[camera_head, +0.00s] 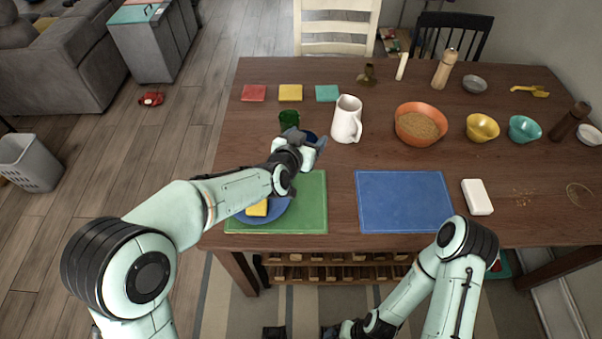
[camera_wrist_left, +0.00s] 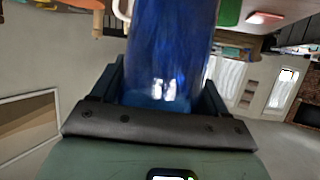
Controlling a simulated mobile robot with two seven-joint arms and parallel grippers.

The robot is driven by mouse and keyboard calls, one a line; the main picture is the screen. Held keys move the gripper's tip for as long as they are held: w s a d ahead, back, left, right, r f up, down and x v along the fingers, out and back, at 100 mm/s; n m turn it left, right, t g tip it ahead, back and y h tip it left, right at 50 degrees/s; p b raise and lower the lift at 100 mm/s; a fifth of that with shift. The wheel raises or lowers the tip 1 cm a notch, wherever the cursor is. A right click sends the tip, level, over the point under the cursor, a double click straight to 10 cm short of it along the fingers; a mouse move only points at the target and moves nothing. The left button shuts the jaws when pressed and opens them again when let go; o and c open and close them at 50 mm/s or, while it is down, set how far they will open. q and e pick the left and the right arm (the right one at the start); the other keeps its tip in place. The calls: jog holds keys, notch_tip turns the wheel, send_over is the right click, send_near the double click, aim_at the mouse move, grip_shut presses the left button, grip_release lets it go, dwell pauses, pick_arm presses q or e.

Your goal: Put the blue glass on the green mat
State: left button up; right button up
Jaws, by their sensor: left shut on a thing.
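The blue glass (camera_wrist_left: 170,50) fills the middle of the left wrist view, between my left gripper's fingers (camera_wrist_left: 165,95). In the head view my left gripper (camera_head: 308,141) is shut on the glass and hides most of it; only a dark blue bit (camera_head: 311,134) shows. The gripper is beyond the far edge of the green mat (camera_head: 311,197). The mat lies at the table's near left and bears a blue plate (camera_head: 277,213) with a yellow block (camera_head: 257,209) on it. My left forearm crosses over the mat. My right gripper (camera_head: 340,331) is low at the bottom edge, its fingers unclear.
A green glass (camera_head: 289,118) and a white pitcher (camera_head: 347,120) stand close to my left gripper. A blue mat (camera_head: 404,201) lies right of the green one, with a white block (camera_head: 477,197) beyond it. An orange bowl (camera_head: 420,124) stands farther right. The green mat's right part is bare.

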pick_arm(q)
notch_tip(320, 180, down, 6)
jog(key=shift+w+f+b, duration=0.1)
jog(key=shift+f+b, duration=0.05)
jog(key=shift+b, duration=0.25)
jog(key=shift+f, duration=2.55)
jog(key=shift+f+b, duration=0.15)
jog(key=shift+b, duration=0.25)
jog(key=o, duration=1.3)
jog(key=shift+a+r, duration=0.1)
jog(key=shift+r, duration=0.15)
jog(key=v, duration=1.2)
jog(key=shift+f, duration=0.2)
